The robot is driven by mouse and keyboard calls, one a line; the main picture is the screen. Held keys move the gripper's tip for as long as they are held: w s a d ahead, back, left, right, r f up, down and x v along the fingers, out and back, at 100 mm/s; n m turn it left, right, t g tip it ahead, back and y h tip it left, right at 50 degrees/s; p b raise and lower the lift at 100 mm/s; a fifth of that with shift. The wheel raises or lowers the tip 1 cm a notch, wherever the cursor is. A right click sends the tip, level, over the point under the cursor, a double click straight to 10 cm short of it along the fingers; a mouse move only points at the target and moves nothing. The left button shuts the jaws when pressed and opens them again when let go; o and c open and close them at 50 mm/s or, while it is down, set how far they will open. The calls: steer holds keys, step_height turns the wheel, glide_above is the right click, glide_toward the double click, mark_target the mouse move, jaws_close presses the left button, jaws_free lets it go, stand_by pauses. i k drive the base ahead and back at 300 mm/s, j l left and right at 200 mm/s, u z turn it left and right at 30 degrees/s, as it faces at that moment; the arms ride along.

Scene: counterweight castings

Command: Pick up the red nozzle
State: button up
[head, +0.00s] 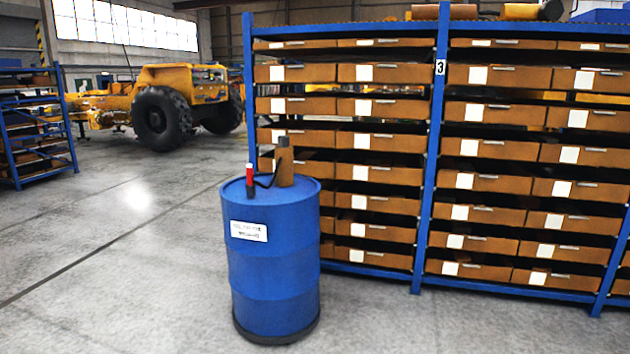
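The red nozzle (250,176) stands upright on top of a blue drum (275,270), near the left part of its lid. It is small and slim, with a pale tip. A dark hose or cable (266,182) runs beside it towards a brown cylinder with a dark top (284,165) on the same lid. I cannot tell whether the hose joins the nozzle. My gripper does not show in the head view.
A blue shelf rack (432,190) with rows of brown boxes stands close behind and right of the drum. Another blue rack (70,120) is at the far left. A yellow wheeled machine (185,78) stands at the back. The grey floor (120,260) left of the drum is clear.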

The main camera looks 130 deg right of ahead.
mark_target(249, 171)
steer(key=z, duration=4.2)
steer(key=i+j+z, duration=0.2)
steer(key=i+j, duration=0.15)
steer(key=i, duration=0.6)
steer(key=i+j+z, duration=0.2)
steer(key=i+j, duration=0.3)
steer(key=i, duration=0.4)
steer(key=i+j+z, duration=0.15)
steer(key=i+j, duration=0.5)
steer(key=i, duration=0.25)
steer(key=i+j+z, duration=0.2)
steer(key=i+j, duration=0.55)
steer(key=i, duration=0.1)
